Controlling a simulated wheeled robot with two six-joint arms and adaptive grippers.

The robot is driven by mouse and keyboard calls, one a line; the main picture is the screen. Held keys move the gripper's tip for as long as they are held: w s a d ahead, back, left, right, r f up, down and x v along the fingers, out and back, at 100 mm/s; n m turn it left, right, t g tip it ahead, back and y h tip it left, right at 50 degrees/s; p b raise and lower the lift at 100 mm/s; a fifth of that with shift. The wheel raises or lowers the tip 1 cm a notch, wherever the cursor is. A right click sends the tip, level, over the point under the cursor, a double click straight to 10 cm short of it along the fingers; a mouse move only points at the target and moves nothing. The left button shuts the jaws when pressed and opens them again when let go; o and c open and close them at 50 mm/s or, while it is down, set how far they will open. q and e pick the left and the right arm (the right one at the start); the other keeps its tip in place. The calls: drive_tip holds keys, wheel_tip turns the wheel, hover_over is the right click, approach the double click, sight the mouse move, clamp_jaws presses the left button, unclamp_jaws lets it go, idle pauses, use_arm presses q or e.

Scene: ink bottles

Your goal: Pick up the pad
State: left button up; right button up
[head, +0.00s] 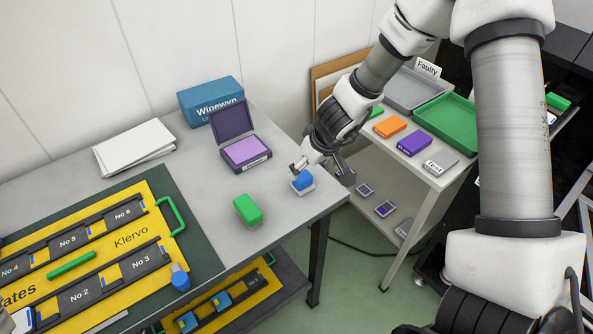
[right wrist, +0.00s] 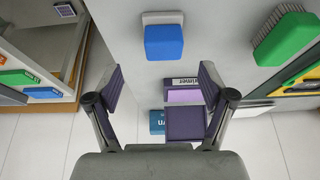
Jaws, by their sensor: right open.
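An open ink pad (head: 245,152) with a lilac surface and a raised dark purple lid lies on the grey table in the head view. In the right wrist view its lilac surface (right wrist: 184,96) and lid show low in the picture, partly behind a finger. A blue block-shaped thing with a pale base (head: 303,181) stands near the table's right edge. It also shows in the right wrist view (right wrist: 164,43), ahead of the fingers. My right gripper (head: 321,171) is open and empty beside and above the blue thing, to the right of the pad. My left gripper is not in view.
A green brush-like block (head: 248,210) is in front of the pad. A blue box (head: 211,101) and white papers (head: 134,147) lie behind and left. A yellow Klervo board (head: 130,237) fills the left. A shelf with a green tray (head: 449,122) stands right, beyond a gap.

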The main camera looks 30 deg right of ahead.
sight(304, 177)
drive_tip(key=shift+s+f+b, duration=0.3)
drive_tip(key=shift+f+b, duration=0.05)
drive_tip(key=shift+f, duration=0.4)
drive_tip(key=shift+w+a+f+b, duration=0.25)
drive_tip(key=shift+f+b, duration=0.25)
drive_tip(key=shift+f, duration=0.1)
drive_tip(key=shift+w+a+f+b, duration=0.2)
drive_tip(key=shift+a+f+b, duration=0.05)
drive_tip(key=shift+f+b, duration=0.3)
drive_tip(key=b+x, duration=0.1)
drive_tip(key=x, duration=0.2)
drive_tip(key=shift+w+d, duration=0.2)
drive_tip(key=shift+d+r, duration=0.1)
drive_tip(key=shift+r, duration=0.15)
drive_tip(key=shift+s+r, duration=0.15)
drive_tip(key=shift+c, duration=1.4)
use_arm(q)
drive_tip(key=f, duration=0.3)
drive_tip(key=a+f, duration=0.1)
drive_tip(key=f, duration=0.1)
use_arm(e)
drive_tip(key=c, duration=0.9)
